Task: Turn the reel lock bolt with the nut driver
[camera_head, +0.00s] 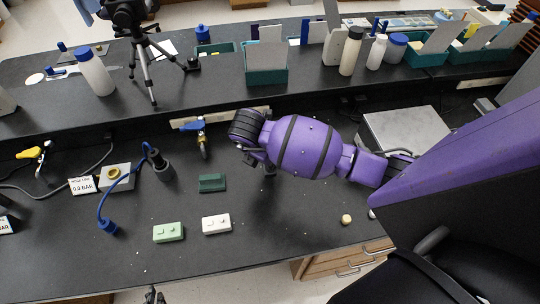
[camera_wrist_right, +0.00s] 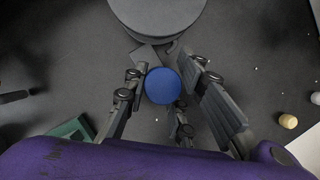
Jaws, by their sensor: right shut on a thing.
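My right gripper (camera_head: 267,168) is at the end of the purple arm over the middle of the bench, mostly hidden by that arm in the head view. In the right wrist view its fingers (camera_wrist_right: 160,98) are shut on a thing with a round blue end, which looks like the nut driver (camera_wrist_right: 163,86). Its shaft and tip are hidden. Just beyond it, a large dark grey disc (camera_wrist_right: 157,15) fills the top edge; it may be the reel. I cannot make out the lock bolt. A small dark part at the bottom edge looks like my left gripper (camera_head: 152,296).
A dark green block (camera_head: 212,183), a white box (camera_head: 216,224) and a light green box (camera_head: 168,232) lie left of the gripper. A blue hose (camera_head: 103,207) lies farther left. A tan knob (camera_head: 346,219) stands right. A grey metal box (camera_head: 405,130) sits behind the arm.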

